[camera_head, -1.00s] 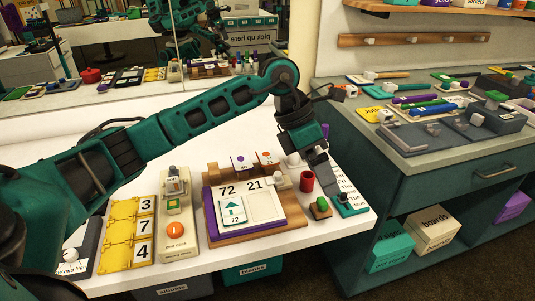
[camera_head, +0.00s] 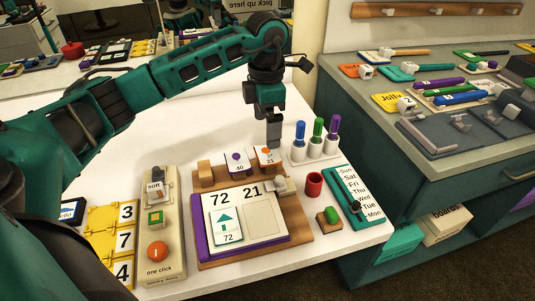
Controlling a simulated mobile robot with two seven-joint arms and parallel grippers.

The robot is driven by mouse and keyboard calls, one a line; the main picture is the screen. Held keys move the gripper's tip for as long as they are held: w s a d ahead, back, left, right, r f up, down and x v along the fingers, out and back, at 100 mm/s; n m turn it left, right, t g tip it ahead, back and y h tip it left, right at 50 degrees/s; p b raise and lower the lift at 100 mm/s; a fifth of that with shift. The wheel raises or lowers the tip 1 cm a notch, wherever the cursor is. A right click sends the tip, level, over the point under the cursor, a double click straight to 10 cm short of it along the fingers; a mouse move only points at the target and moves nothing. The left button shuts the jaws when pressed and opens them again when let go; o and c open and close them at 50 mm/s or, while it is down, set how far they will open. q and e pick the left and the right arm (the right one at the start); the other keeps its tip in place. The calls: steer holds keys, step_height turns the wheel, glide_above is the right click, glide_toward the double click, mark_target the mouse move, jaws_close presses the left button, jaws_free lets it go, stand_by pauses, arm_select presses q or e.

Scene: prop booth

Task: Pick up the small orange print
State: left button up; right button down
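The small orange print (camera_head: 265,157) is a white card with an orange mark and the number 21. It stands in a wooden rack (camera_head: 206,173), to the right of a small purple print (camera_head: 236,161) numbered 40. My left gripper (camera_head: 273,143) comes down from above with its fingertips at the orange print's upper right edge, overlapping it in the picture. I cannot tell whether the fingers touch the print or whether they are apart, since they show nearly edge-on as one grey block. My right gripper is out of view.
In front is a wooden-based board (camera_head: 295,228) with a green-arrow print (camera_head: 226,226) numbered 72 and an empty right recess. Beside it are a red cup (camera_head: 314,185), a marker stand (camera_head: 314,152), a teal weekday strip (camera_head: 346,198) and a one-click box (camera_head: 161,230).

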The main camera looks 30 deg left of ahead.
mark_target(268, 154)
arm_select(q)
steer(key=shift+d+f, duration=0.1)
steer(key=shift+f, duration=3.45)
steer(key=shift+f+b, duration=0.25)
steer(key=shift+b, duration=0.05)
steer(key=shift+c, duration=0.3)
steer(key=c, duration=0.9)
steer(key=shift+c, duration=0.2)
